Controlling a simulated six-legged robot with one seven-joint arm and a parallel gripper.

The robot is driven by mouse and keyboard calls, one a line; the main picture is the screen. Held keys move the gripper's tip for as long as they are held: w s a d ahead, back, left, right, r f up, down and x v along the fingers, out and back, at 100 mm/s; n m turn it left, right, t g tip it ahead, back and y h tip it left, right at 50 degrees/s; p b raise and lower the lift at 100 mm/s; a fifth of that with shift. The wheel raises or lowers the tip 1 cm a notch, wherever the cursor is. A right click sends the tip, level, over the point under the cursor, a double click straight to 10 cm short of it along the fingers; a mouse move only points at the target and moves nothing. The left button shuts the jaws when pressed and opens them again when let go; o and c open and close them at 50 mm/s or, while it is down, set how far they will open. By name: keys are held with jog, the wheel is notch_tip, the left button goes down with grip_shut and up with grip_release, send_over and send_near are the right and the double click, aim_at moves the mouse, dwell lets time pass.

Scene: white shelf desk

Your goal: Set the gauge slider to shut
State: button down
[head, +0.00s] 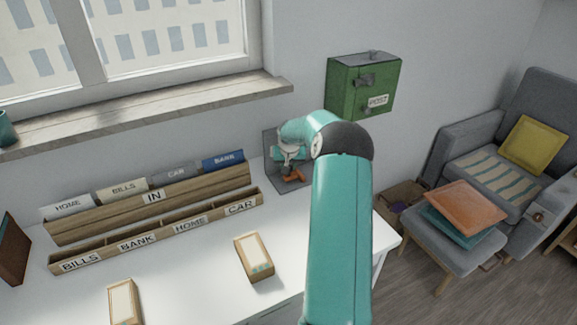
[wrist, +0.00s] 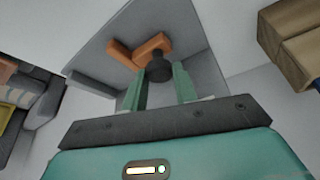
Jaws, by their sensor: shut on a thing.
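The gauge is a grey panel (head: 270,143) at the back right of the white desk; it also fills the upper middle of the wrist view (wrist: 190,25). Orange pieces (wrist: 140,48) sit on it, and orange also shows in the head view (head: 293,177). A dark round knob (wrist: 159,70) stands out beside the orange pieces. My gripper (wrist: 160,83) has its two green fingers on either side of this knob and is shut on it. In the head view my gripper (head: 287,157) is in front of the panel and hides much of it. The slider's setting cannot be read.
A wooden letter rack (head: 185,203) with labelled slots stands left of the panel. Two small boxes (head: 254,256) (head: 124,302) lie on the desk (head: 195,275). A green post box (head: 345,91) hangs on the wall above right. An armchair (head: 455,130) stands at the right.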

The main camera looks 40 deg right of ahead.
jog(key=d, duration=0.2)
jog(key=s+d, duration=0.1)
jog(key=d, duration=0.1)
jog(key=s+d, duration=0.1)
jog(key=d, duration=0.1)
jog(key=shift+s+d+r, duration=0.1)
jog(key=shift+d, duration=0.2)
jog(key=c, duration=1.1)
grip_release()
jog(key=shift+d, duration=0.15)
jog(key=v, duration=1.3)
jog(key=shift+s+a+r, duration=0.1)
jog(key=shift+a+r, duration=0.2)
